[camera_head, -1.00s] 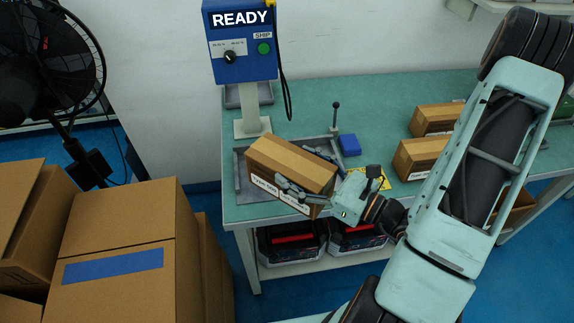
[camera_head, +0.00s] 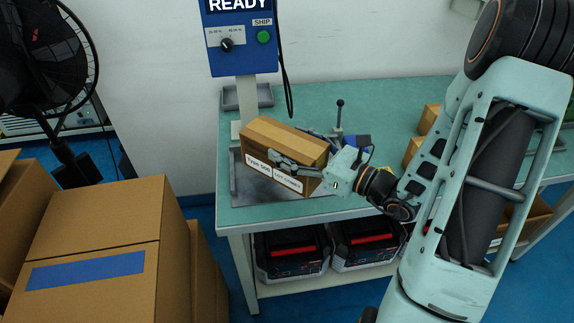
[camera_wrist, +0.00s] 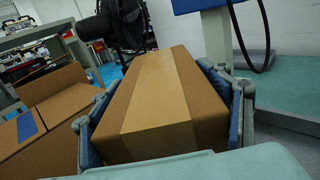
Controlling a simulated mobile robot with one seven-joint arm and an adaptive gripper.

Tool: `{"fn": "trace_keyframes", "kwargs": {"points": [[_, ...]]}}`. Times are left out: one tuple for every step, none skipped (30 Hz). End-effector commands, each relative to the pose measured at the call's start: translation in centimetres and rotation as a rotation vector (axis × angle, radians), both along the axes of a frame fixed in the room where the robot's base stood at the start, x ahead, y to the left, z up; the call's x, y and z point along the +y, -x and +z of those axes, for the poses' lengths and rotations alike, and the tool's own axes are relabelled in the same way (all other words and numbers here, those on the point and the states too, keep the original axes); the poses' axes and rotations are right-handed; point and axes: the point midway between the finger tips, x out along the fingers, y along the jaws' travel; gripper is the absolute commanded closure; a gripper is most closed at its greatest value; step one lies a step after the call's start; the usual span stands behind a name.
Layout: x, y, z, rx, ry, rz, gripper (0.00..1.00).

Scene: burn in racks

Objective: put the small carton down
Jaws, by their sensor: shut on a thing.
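The small carton (camera_head: 283,153) is a brown box with a lighter tape strip on top and white labels on its near side, one reading "Type 500". My gripper (camera_head: 297,160) is shut on it, with a finger along the near side. The carton is tilted in the head view, over the grey metal tray (camera_head: 243,190) at the left end of the green bench. In the wrist view the carton (camera_wrist: 160,100) lies between both blue-padded fingers (camera_wrist: 165,112). I cannot tell whether its underside touches the tray.
A blue control box (camera_head: 241,40) on a post stands behind the tray. A lever (camera_head: 339,115) and a blue block (camera_head: 358,141) are close to the right. More cartons (camera_head: 412,150) sit further right. Large boxes (camera_head: 100,225) and a fan (camera_head: 40,60) are at left.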

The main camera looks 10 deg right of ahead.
Motion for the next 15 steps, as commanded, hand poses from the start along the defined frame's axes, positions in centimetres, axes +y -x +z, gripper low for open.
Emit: {"fn": "trace_keyframes", "kwargs": {"points": [[0.1,-0.5,-1.5,-0.001,-0.003,0.002,0.84],[0.1,-0.9,-1.9,-0.001,-0.003,0.002,0.84],[0.2,-1.4,-2.4,-0.001,-0.003,0.003,0.84],[0.2,-1.7,-2.8,-0.001,-0.003,0.003,0.84],[0.2,-2.0,-3.1,-0.001,-0.003,0.003,0.84],[0.2,-2.4,-3.5,-0.001,-0.003,0.003,0.84],[0.2,-2.6,-3.8,-0.001,-0.003,0.002,0.84],[0.2,-2.8,-3.9,-0.002,-0.004,0.002,0.84],[0.2,-3.1,-4.1,-0.003,-0.003,0.002,0.84],[0.2,-3.2,-4.2,-0.003,-0.003,0.001,0.84],[0.1,-3.3,-4.3,-0.003,-0.003,0.001,0.84],[0.2,-3.4,-4.3,-0.002,-0.002,0.001,0.84],[0.2,-3.5,-4.4,-0.001,-0.003,0.001,0.84],[0.2,-3.5,-4.4,-0.001,-0.003,0.001,0.84],[0.2,-3.6,-4.5,-0.001,-0.003,0.001,0.84]]}}
